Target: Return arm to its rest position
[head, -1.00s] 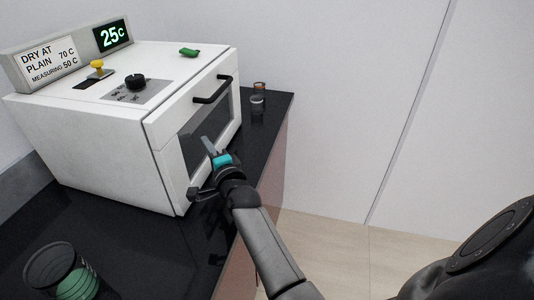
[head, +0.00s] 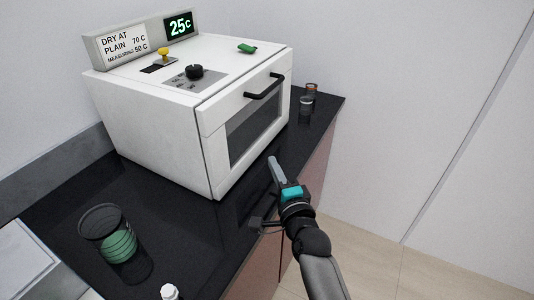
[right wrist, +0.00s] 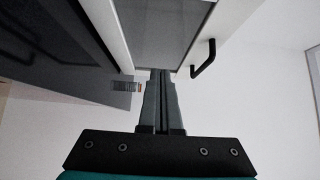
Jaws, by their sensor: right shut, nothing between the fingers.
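My right gripper (head: 272,162) is in front of the white oven, over the front edge of the black counter, with its arm coming in from the bottom right. In the right wrist view its fingers (right wrist: 161,74) are together with nothing between them. They point toward the oven's window and are apart from the black door handle (right wrist: 203,58). The oven (head: 160,140) stands on the counter with its door closed; its handle also shows in the head view (head: 265,88). My left gripper is not in view.
A small white-capped item (head: 169,292) is at the bottom edge. The floor (head: 365,250) at right is clear.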

